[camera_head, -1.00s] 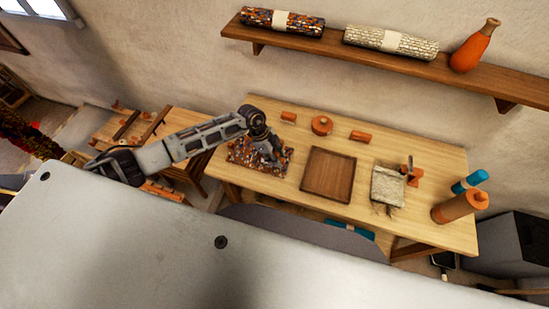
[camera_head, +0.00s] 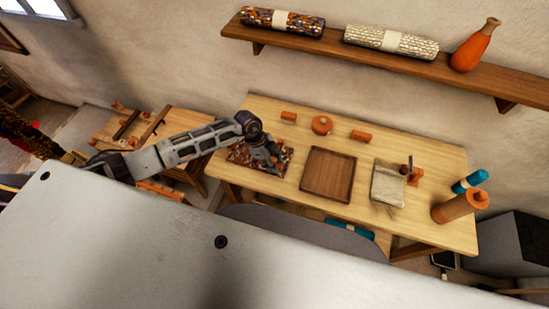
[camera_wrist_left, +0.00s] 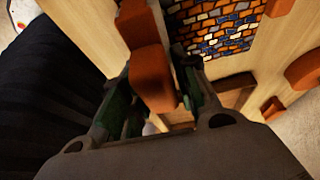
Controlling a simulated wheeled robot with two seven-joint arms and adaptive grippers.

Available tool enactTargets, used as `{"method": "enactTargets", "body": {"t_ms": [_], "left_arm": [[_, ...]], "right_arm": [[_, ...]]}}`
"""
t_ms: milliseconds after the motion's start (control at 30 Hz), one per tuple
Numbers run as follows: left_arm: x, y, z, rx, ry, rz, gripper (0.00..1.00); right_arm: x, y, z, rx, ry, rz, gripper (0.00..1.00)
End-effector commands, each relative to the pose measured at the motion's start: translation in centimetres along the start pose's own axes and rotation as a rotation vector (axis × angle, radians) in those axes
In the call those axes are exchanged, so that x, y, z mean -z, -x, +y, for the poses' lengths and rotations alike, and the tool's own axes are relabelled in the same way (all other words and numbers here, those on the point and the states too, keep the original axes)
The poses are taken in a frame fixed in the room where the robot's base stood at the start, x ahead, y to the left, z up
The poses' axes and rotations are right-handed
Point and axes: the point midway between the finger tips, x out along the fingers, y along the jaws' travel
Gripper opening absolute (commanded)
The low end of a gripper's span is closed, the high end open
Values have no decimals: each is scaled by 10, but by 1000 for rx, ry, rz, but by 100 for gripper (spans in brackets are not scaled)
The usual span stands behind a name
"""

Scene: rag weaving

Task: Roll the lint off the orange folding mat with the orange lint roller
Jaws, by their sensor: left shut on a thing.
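The folding mat (camera_head: 243,157) lies flat on the left part of the table, patterned in orange, blue and white patches; part of it also shows in the left wrist view (camera_wrist_left: 222,28). My left gripper (camera_head: 270,160) is over the mat's right part. In the left wrist view it is shut on an orange block-like piece (camera_wrist_left: 152,78), which appears to be the lint roller. I cannot tell whether the roller touches the mat, and no lint can be made out. My right gripper is not in view.
A brown wooden tray (camera_head: 328,175) lies right of the mat, then a pale cloth (camera_head: 388,186). An orange cylinder (camera_head: 460,206) and blue roll (camera_head: 470,181) stand at the right. Small orange items, including a round pot (camera_head: 322,125), line the back. A shelf (camera_head: 400,62) hangs above.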

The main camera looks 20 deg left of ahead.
Motion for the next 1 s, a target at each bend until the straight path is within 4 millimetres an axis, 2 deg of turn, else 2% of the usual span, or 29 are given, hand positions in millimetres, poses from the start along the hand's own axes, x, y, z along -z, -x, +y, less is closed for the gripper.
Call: {"method": "enactTargets", "body": {"t_ms": [267, 1000], "left_arm": [[2, 3, -1, 1, -1, 1, 3], [18, 42, -1, 1, 0, 1, 3]], "right_arm": [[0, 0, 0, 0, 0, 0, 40], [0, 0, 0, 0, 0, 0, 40]]}}
